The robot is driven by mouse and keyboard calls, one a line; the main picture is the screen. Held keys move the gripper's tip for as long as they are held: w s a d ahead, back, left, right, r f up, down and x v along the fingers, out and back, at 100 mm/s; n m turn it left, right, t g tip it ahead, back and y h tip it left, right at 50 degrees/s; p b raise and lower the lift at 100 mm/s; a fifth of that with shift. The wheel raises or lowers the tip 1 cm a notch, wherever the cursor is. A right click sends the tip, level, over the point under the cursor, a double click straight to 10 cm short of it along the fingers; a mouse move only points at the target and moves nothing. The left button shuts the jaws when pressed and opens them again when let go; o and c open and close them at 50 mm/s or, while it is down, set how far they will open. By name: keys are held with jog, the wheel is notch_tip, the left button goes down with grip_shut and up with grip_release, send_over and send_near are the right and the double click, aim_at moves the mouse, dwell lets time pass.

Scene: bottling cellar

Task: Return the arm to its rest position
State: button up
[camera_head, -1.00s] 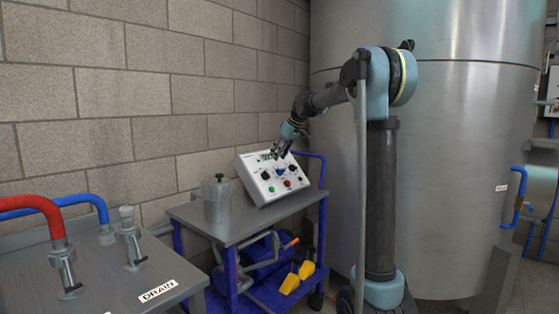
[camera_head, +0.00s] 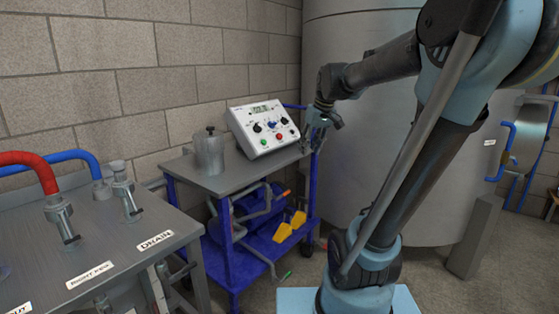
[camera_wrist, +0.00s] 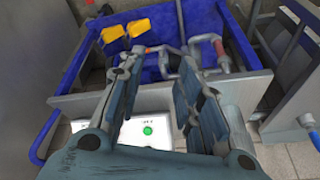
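My arm reaches in from the right in the head view, bent, with its end hanging beside the cart. My gripper (camera_head: 324,120) is to the right of the white control box (camera_head: 262,128), apart from it, near the cart's right end. In the wrist view my gripper (camera_wrist: 160,85) has its two fingers spread, with nothing held between them. The white control box (camera_wrist: 148,128) shows partly behind the fingers there, with its green button between them.
The cart (camera_head: 235,180) carries the box and a lidded metal pot (camera_head: 209,152); yellow scoops (camera_head: 283,232) lie on its lower shelf. A large steel tank (camera_head: 350,180) stands behind my arm. A grey bench (camera_head: 110,235) with pipe fittings is at left.

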jog(key=s+d+f+m+h, duration=0.1)
jog(key=s+d+f, duration=0.3)
jog(key=s+f, duration=0.5)
jog(key=s+d+f+m+g+h, duration=0.1)
jog(key=s+d+f+m, duration=0.3)
jog(key=s+f, duration=0.6)
jog(key=s, duration=0.3)
jog(key=shift+d+f, duration=0.15)
jog(key=shift+s, duration=0.1)
